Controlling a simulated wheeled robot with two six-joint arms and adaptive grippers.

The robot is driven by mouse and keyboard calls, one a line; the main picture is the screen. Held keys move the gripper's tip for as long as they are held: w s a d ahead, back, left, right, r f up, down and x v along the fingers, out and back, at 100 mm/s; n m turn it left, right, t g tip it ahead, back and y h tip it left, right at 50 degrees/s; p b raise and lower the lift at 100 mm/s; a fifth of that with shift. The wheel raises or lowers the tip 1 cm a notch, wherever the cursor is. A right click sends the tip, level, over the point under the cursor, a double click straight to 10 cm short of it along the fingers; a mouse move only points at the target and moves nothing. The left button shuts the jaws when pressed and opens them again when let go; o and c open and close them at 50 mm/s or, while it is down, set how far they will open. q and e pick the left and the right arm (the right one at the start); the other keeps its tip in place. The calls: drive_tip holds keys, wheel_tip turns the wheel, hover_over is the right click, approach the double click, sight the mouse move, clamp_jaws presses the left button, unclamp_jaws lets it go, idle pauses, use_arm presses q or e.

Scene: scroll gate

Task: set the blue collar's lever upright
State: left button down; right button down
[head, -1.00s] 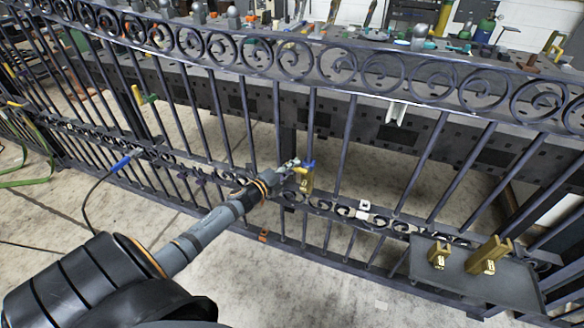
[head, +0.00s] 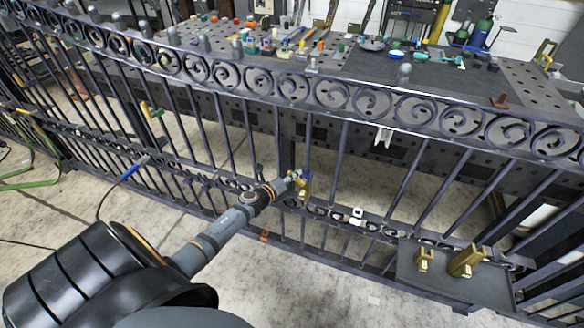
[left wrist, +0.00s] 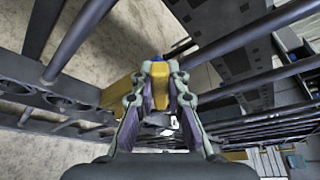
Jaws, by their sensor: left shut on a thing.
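A small blue collar (head: 306,176) sits on an upright bar of the dark metal gate, just above the lower scroll row. A brass-yellow piece (head: 307,190) hangs below it. In the left wrist view, a bit of blue (left wrist: 181,47) shows behind my fingertips and a yellow block (left wrist: 121,92) runs off to their left. My left gripper (head: 297,177) reaches in from the lower left, at the collar. In the wrist view, its fingertips (left wrist: 160,74) are closed on a yellow part, seemingly the lever; its exact tilt is hard to tell. My right gripper is out of view.
The gate's scroll rail (head: 330,95) and bars stand close around my gripper. A dark plate (head: 450,285) with two brass brackets (head: 467,261) is at the lower right. A white clip (head: 357,213) sits right of the collar. A cluttered workbench (head: 440,80) stands behind.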

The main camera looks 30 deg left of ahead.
sight(306, 172)
use_arm(q)
drive_tip(key=m+p, duration=0.1)
drive_tip(key=p, duration=0.1)
drive_tip(key=d+r+m+y+p, duration=0.1)
drive_tip(key=p, duration=0.1)
drive_tip(key=m+g+p, duration=0.1)
drive_tip(key=p, duration=0.1)
drive_tip(key=shift+w+d+r, duration=0.15)
drive_tip(key=shift+d+r, duration=0.15)
drive_tip(key=shift+r, duration=0.1)
drive_tip(key=shift+d+m+y+p, duration=0.2)
drive_tip(key=shift+m+y+p, duration=0.4)
drive_tip(key=shift+w+d+m+g+y+p, duration=0.15)
drive_tip(key=shift+d+m+g+y+p, duration=0.35)
drive_tip(key=shift+m+p, duration=0.45)
drive_tip(key=shift+w+d+m+y+p, duration=0.1)
drive_tip(key=shift+d+m+y+p, duration=0.2)
drive_tip(key=shift+m+y, duration=0.15)
drive_tip(key=c, duration=1.3)
unclamp_jaws()
